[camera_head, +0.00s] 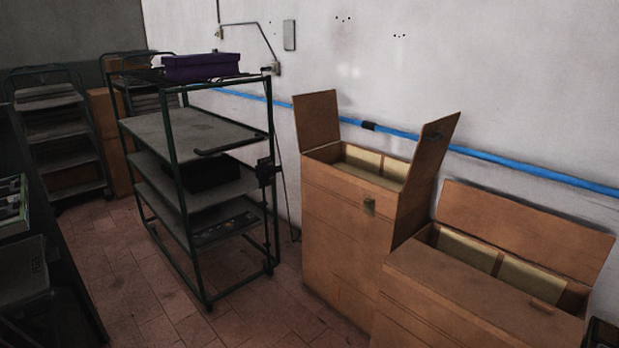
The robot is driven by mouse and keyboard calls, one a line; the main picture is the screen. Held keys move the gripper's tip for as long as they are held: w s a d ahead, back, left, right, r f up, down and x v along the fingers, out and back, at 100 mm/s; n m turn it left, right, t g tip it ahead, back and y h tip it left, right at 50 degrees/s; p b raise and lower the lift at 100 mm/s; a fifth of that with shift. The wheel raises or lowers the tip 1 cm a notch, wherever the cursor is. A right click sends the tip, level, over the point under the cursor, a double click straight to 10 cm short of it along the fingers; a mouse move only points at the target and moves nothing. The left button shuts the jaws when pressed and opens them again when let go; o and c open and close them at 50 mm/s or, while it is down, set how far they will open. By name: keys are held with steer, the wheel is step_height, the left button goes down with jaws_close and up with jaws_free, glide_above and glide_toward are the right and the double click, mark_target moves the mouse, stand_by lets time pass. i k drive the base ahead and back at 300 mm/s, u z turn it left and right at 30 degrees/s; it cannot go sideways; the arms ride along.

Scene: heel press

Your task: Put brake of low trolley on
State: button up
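A green-framed shelf trolley (196,133) with several grey shelves stands left of the middle on the tiled floor. A dark bar (231,145) and a dark fitting (266,171) show at its right end post. I cannot tell whether either is a brake. Its feet are too dark to show wheels or a brake pedal. Two more shelf racks stand behind at the left: one grey rack (58,128) and one partly hidden rack (122,62). I cannot tell which of these is the low trolley. My gripper is not in view.
A purple box (202,67) sits on the trolley's top. Two open cardboard boxes (340,235) (465,305) stand at the right by the wall. A blue pipe (480,154) runs along the wall. Dark furniture (20,268) edges the left. Floor (130,270) is free between it and the trolley.

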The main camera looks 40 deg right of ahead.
mark_target(276, 169)
steer(key=z, duration=0.25)
steer(key=k, duration=0.8)
steer(key=z, duration=0.45)
steer(key=i, duration=0.6)
steer(key=z, duration=0.15)
